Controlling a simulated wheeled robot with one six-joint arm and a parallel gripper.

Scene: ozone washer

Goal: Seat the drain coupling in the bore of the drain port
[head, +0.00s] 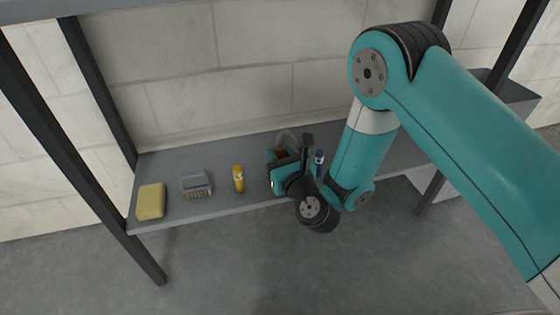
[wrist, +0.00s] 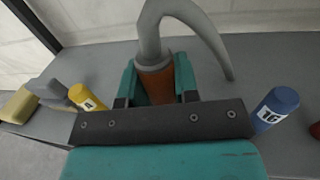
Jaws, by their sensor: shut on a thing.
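My gripper (head: 284,172) is low over the grey shelf, near its middle. In the wrist view its two teal fingers (wrist: 157,82) are shut on a brown-orange cylinder, which looks like the drain coupling (wrist: 155,84). A grey hose (wrist: 152,40) rises from its top and bends over to the right, its end reaching down toward the shelf. The coupling (head: 287,153) also shows in the head view, partly hidden by my gripper. Its lower end is hidden, so I cannot tell whether it touches the shelf. I cannot make out the drain port or its bore in either view.
On the shelf (head: 220,208) left of my gripper are a yellow bottle (head: 238,178), a grey brush (head: 196,184) and a yellow sponge (head: 151,201). A blue cylinder (wrist: 273,108) stands close on the right. A red thing (wrist: 316,130) shows at the right edge. Dark posts frame the shelf.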

